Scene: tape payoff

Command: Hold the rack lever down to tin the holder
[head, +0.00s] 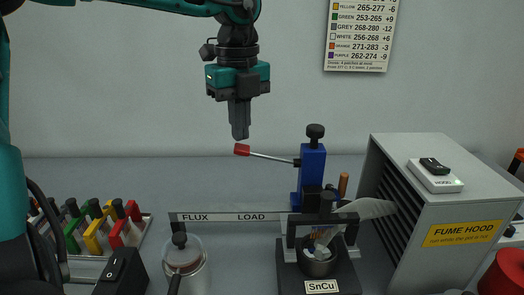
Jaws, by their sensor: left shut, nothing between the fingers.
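The rack lever (270,157) is a thin metal rod with a red grip (242,150) at its left end, and it sits nearly level. It joins the blue rack column (312,170), which has a black knob on top. My left gripper (240,137) points straight down, shut and empty, with its fingertips just above the red grip. I cannot tell whether they touch it. Below the column, a black frame stands over a dark solder pot (318,268) labelled SnCu. Small coloured parts show at the pot's mouth; I cannot make out the holder clearly. My right gripper is out of view.
A grey fume hood (455,190) stands at the right with a small white device (435,180) on top. A lidded flux jar (185,265) is at front centre-left. A rack of coloured-handled tools (100,228) stands at left. A chart (361,35) hangs on the wall.

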